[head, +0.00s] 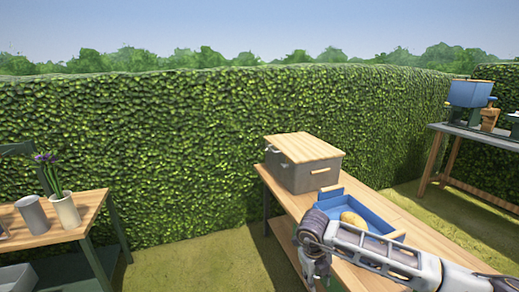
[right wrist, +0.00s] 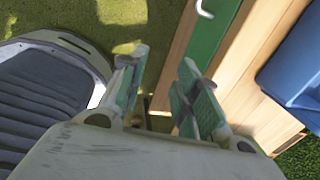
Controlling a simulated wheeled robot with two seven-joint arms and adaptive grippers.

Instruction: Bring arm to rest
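My right arm comes in from the lower right in the head view, over the front of the middle wooden table (head: 405,206). My right gripper (head: 316,274) hangs down at the table's left side edge, small and partly cut by the arm. In the right wrist view the gripper (right wrist: 162,72) has its two green-grey fingers apart, with nothing between them. Grass and the table's side show beyond the fingertips. My left arm and gripper are not in view.
A left table (head: 88,211) holds pots. Grass (head: 190,268) lies open between the tables.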

